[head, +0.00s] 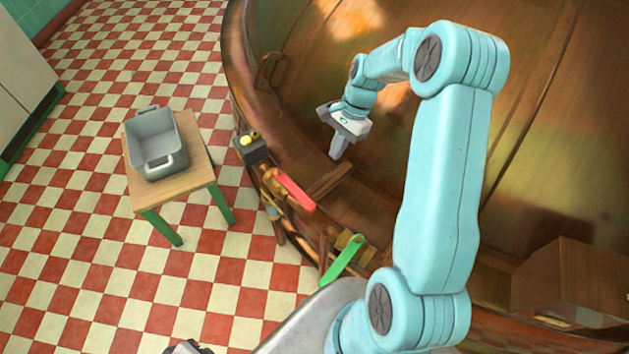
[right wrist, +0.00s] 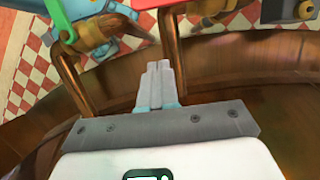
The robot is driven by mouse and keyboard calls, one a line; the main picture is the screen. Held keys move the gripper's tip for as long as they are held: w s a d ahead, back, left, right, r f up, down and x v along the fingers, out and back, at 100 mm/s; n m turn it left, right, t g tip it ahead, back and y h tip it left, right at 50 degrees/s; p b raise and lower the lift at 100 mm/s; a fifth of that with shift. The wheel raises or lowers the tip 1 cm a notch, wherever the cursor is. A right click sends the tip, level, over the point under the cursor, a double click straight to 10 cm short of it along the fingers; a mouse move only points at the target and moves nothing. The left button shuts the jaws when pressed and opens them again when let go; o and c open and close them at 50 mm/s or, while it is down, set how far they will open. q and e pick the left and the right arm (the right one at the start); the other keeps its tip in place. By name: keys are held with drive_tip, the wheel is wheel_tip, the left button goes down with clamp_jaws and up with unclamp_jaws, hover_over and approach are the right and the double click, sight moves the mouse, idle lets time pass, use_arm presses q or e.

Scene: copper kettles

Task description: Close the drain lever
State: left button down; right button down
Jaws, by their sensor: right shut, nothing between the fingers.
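Two levers sit on brass valves at the copper kettle's side, and I cannot tell which one is the drain lever. The red lever (head: 295,191) slants down to the right; its edge shows at the top of the right wrist view (right wrist: 150,3). The green lever (head: 343,258) is nearer to me, slanting up to the right; it also shows in the right wrist view (right wrist: 60,20). My right gripper (head: 338,147) is shut and empty over the kettle, beyond both levers and touching neither. Its closed fingers show in the right wrist view (right wrist: 158,85). My left gripper is not clearly in view.
The kettle's wide copper rim (head: 240,85) curves behind the valves. A box with a yellow button (head: 247,141) is fixed beside the red lever. A grey tub (head: 157,143) stands on a wooden table (head: 195,190) at left. Copper pipes (right wrist: 172,50) run near the valves.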

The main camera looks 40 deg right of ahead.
sight(294, 190)
drive_tip(key=x, duration=0.9)
drive_tip(key=shift+a+f+p, duration=0.15)
drive_tip(key=shift+f+p, duration=0.15)
drive_tip(key=shift+p, duration=0.1)
drive_tip(key=a+p, duration=0.1)
drive_tip(key=a, duration=0.2)
drive_tip(key=shift+w+a+f, duration=0.1)
drive_tip(key=shift+f, duration=0.1)
drive_tip(key=shift+a, duration=0.3)
drive_tip(key=shift+w+a+f, duration=0.1)
drive_tip(key=shift+a+f, duration=0.05)
drive_tip(key=shift+a, duration=0.15)
